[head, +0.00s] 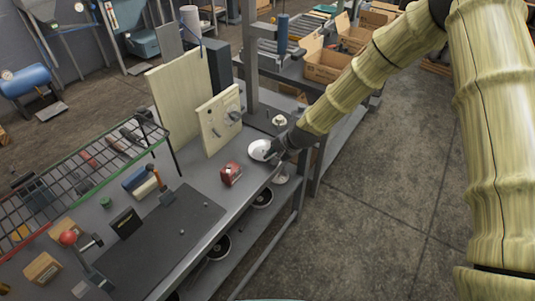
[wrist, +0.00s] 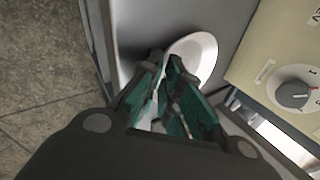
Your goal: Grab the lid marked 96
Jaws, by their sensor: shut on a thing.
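A white round lid (head: 260,149) is at the right edge of the grey workbench, at the tip of my arm in the head view. It also shows in the wrist view (wrist: 202,52), just beyond the fingers. No number can be read on it, so I cannot tell whether it is marked 96. My gripper (head: 273,153) is at the lid's right side. In the wrist view the green-padded fingers (wrist: 172,80) are close together on the near edge of the lid. The fingers hide part of it.
A cream panel with knobs (head: 220,118) stands behind the lid. Round dark-and-white items (head: 219,247) lie on the lower shelf. Open floor lies right.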

